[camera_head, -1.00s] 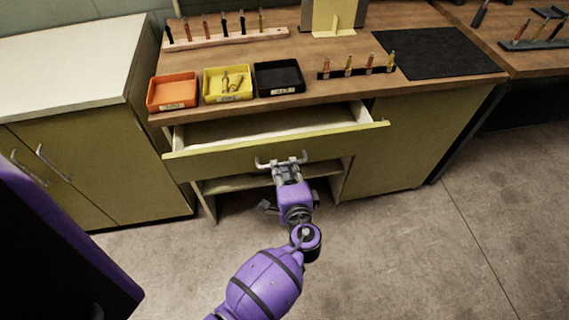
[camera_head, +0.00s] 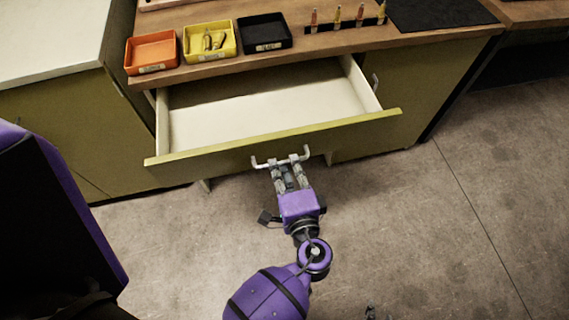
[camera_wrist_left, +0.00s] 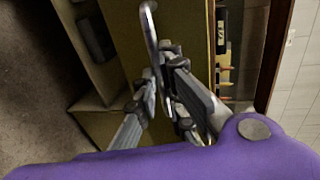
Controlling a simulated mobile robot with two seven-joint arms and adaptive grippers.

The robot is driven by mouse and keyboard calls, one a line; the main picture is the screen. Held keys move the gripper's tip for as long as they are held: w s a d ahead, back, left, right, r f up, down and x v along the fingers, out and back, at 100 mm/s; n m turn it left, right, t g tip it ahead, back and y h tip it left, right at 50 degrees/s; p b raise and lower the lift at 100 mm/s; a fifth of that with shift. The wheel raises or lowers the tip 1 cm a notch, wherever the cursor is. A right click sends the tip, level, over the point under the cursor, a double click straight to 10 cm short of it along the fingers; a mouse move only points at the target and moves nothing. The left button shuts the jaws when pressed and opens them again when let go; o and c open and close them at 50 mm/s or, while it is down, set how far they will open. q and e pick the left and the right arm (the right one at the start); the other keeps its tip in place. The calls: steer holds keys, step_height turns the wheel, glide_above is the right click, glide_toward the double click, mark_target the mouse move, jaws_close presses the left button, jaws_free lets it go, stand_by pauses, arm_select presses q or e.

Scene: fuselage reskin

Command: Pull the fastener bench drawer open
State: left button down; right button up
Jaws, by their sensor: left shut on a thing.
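The fastener bench drawer (camera_head: 262,143) stands well out from the bench in the head view, and its pale inside is visible and looks empty. Its bar handle (camera_head: 264,163) is on the middle of the olive front. My left gripper (camera_head: 284,166) is shut on this handle, with its arm coming up from below. In the left wrist view the gripper fingers (camera_wrist_left: 160,72) close around the metal handle (camera_wrist_left: 149,22).
A pale-topped cabinet (camera_head: 50,50) is at left. Floor in front is clear.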

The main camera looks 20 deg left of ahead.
arm_select(q)
steer(key=c, duration=1.8)
jaws_free()
steer(key=shift+c, duration=0.2)
